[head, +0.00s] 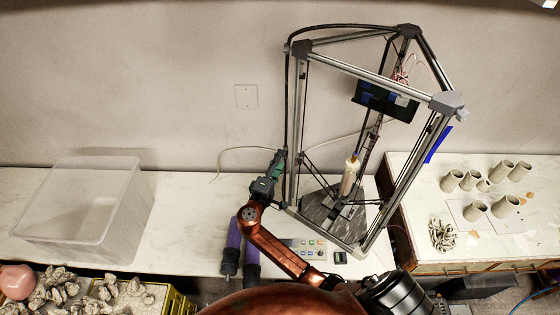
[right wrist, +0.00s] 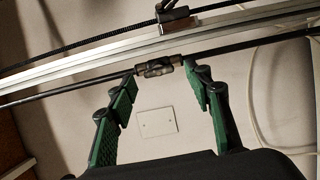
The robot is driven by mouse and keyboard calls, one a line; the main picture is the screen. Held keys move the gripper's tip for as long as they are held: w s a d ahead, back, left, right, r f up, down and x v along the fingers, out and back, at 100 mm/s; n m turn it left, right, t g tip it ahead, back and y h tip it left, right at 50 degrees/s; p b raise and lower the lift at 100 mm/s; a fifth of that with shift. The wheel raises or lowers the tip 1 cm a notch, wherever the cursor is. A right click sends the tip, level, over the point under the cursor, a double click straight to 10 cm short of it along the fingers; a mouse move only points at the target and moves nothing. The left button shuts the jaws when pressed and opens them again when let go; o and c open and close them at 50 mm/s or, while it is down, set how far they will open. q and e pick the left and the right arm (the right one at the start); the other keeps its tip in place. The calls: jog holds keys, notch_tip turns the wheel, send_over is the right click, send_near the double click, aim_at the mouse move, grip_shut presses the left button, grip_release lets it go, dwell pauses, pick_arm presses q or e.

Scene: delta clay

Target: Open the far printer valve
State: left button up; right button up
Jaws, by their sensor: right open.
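The delta printer (head: 345,75), a tall metal frame, stands on the white table against the wall. A dark hose runs down its left side. In the right wrist view, a small dark fitting that looks like the valve (right wrist: 157,68) sits on a thin black line in front of a silver rail (right wrist: 80,74). My right gripper (head: 280,157) is at the printer's left upright. Its green fingers (right wrist: 162,82) are open, with the fitting between their tips; I cannot tell whether they touch it. In the head view the valve is hidden or too small to tell. My left gripper is not in view.
A clear bin (head: 80,215) stands at left, with a yellow crate (head: 178,304) and shells below it. Purple cylinders (head: 251,267) and a button panel (head: 303,248) are near my right arm. Several clay cups (head: 475,211) stand on the right table. Free tabletop lies left of the printer.

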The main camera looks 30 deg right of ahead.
jog(key=v, duration=1.1)
jog(key=shift+s, duration=0.15)
